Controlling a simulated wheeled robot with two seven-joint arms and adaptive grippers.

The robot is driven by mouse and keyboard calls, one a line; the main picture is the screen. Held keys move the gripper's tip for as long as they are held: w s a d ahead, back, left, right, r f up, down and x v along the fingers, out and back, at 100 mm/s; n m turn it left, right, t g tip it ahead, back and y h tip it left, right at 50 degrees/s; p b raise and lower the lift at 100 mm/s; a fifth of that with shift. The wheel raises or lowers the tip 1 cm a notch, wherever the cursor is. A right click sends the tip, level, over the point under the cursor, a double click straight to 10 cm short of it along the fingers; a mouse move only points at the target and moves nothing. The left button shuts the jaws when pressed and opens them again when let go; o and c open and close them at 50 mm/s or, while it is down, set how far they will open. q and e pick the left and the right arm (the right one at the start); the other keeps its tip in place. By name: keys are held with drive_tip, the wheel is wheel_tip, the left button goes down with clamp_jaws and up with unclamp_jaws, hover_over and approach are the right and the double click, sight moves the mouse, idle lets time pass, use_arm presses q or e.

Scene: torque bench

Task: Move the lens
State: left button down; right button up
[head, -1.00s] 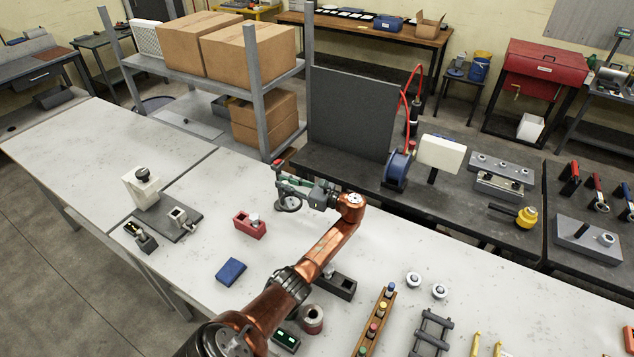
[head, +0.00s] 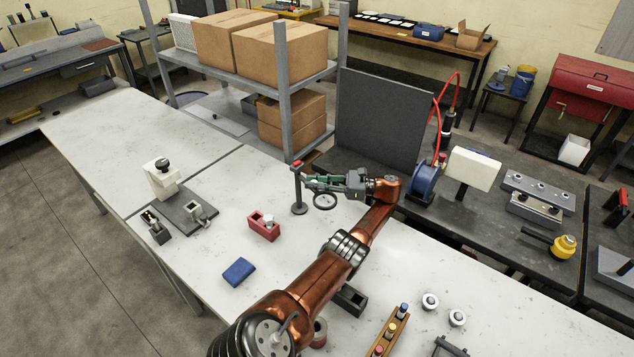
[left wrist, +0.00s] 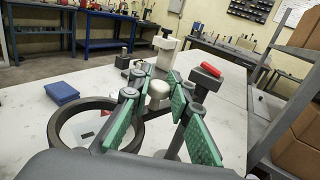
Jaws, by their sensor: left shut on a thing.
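The lens (head: 325,201) is a dark round ring at my left gripper (head: 312,183), over the pale bench in the head view. In the left wrist view the ring (left wrist: 52,128) shows large at the left, beside the green-padded fingers of my left gripper (left wrist: 158,100). That gripper is shut on the lens; the exact grip point is hard to make out. A dark upright post with a red top (head: 297,180) stands on a round base just left of the fingertips. My right gripper is not in view.
A red block (head: 264,228) and a blue box (head: 239,271) stand on the bench left of my arm. A white fixture (head: 162,180) is farther left. A dark upright panel (head: 378,120) stands behind the gripper. Bare bench lies at the far left.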

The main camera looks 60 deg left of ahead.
sight(315, 181)
use_arm(q)
drive_tip(key=shift+w, duration=0.15)
drive_tip(key=c, duration=1.8)
unclamp_jaws()
wheel_tip(315, 181, up, 10)
drive_tip(key=shift+c, duration=0.5)
